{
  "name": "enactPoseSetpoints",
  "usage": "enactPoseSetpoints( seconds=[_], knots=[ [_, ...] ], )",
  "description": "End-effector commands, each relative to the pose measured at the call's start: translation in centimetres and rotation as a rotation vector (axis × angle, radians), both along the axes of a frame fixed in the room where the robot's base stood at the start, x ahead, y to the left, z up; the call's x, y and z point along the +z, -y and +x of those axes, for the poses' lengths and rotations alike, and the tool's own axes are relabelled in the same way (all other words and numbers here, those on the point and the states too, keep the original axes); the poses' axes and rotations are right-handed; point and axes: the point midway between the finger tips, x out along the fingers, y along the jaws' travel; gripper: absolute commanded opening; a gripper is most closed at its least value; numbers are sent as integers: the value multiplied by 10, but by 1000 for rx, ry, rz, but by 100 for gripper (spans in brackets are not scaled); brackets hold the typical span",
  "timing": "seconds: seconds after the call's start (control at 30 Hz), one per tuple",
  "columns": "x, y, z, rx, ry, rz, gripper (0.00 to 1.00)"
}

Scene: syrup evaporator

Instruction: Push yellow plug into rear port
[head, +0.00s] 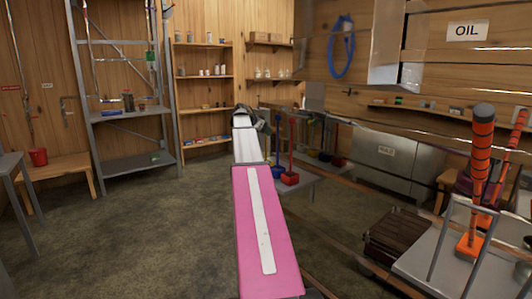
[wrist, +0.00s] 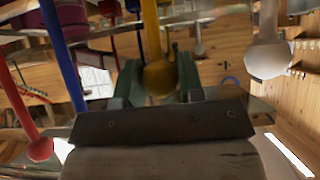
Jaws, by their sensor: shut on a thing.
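The yellow plug (wrist: 158,77) is a rod with a round knob, in the middle of the wrist view. My gripper (wrist: 160,88) has its green jaws on both sides of the knob and is shut on it. The rod runs out of the top of that view, so its far end is hidden. In the head view my arm covers the yellow plug, and my gripper is hard to make out beyond the arm's far end. I cannot make out the rear port in either view.
A red plug (wrist: 39,149), a blue rod (wrist: 62,52) and a pale knob (wrist: 268,60) stand near my gripper. Red (head: 290,178) and blue (head: 325,156) plug bases show right of my arm. Orange-and-black handles (head: 481,150) stand at right.

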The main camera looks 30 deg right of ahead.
Motion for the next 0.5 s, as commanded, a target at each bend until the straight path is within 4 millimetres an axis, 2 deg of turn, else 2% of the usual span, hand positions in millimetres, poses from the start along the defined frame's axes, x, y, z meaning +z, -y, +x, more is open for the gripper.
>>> enactPoseSetpoints(
  seconds=[0.5],
  knots=[
    [45,0,1,0,0,-1,3]
  ],
)
